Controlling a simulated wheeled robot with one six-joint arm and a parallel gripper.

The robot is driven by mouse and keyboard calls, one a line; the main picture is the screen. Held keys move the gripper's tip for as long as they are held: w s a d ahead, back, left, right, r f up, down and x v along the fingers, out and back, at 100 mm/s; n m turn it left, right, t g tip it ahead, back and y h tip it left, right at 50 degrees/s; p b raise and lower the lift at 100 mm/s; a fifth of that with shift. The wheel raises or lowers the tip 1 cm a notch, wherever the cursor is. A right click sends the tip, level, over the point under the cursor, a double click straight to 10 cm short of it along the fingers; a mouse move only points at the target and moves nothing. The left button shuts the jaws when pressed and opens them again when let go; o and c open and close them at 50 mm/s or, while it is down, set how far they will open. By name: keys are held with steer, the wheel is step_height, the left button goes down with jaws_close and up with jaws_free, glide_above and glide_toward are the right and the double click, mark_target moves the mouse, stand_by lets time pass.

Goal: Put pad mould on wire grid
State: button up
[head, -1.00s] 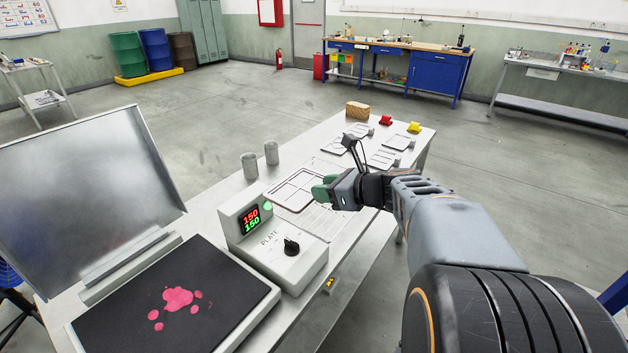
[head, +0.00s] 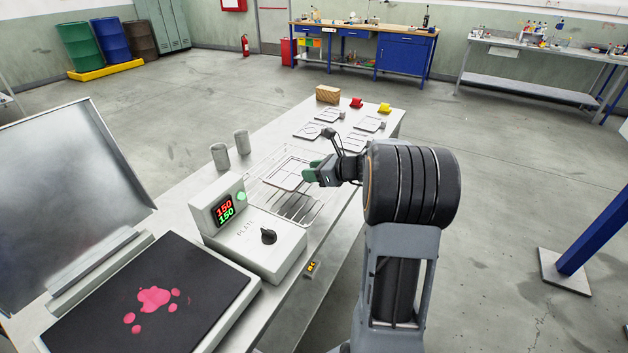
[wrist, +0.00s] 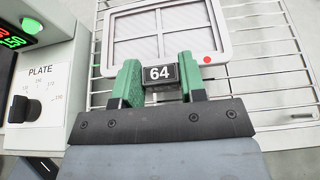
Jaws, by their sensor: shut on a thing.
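The pad mould (head: 287,173) is a flat pale frame with a divided, ribbed inside. In the wrist view the mould (wrist: 122,27) has a black tag marked 64 and a red dot. My gripper (head: 312,173) is shut on the tag end of the mould; its green fingers (wrist: 160,80) flank the tag. The wire grid (head: 298,208) lies beneath the mould on the bench, and its wires (wrist: 270,62) show on both sides of it. The mould looks level and close to the grid; I cannot tell whether they touch.
The hot plate's control box (head: 262,247) stands close to the grid's near left side. Two grey cups (head: 242,142) stand left of the grid. Other flat moulds (head: 310,131), a wooden block (head: 328,94) and red and yellow pieces lie farther along the bench.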

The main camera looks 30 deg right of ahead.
steer(key=shift+w+d+f, duration=0.15)
steer(key=shift+f, duration=1.65)
steer(key=shift+f+b, duration=0.2)
steer(key=shift+b, duration=0.1)
steer(key=o, duration=1.1)
steer(key=shift+o, duration=0.2)
steer(key=shift+r, duration=0.1)
